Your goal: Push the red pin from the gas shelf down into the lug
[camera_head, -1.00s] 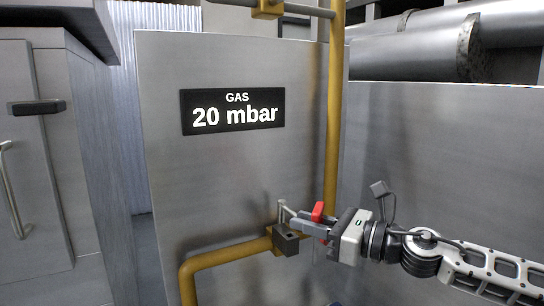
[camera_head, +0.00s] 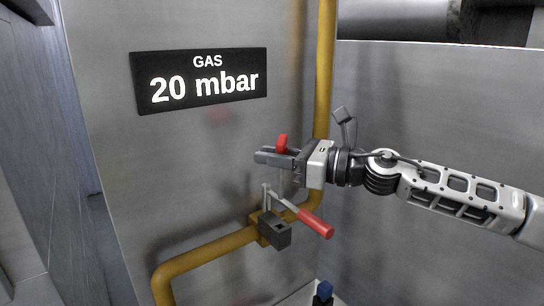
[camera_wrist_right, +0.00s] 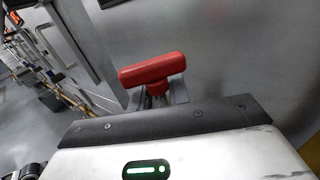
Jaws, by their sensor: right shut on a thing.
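The red pin (camera_head: 282,143) is held in my right gripper (camera_head: 270,157), its red head above the fingers. In the right wrist view its T-shaped red head (camera_wrist_right: 152,70) sits over the shut jaws, and its shaft is mostly hidden. In the head view a thin, faint shaft seems to hang below the fingers. The dark block that looks like the lug (camera_head: 275,232) is on the yellow pipe below the gripper, with a hole in its top. The pin is clear above it. My left gripper is not in view.
A red-handled lever (camera_head: 318,225) sticks out beside the block, below my right gripper. The yellow gas pipe (camera_head: 210,251) runs along the steel panel under the "GAS 20 mbar" sign (camera_head: 203,80). A pale shelf edge (camera_head: 297,295) with a blue-topped item (camera_head: 324,290) is at the bottom.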

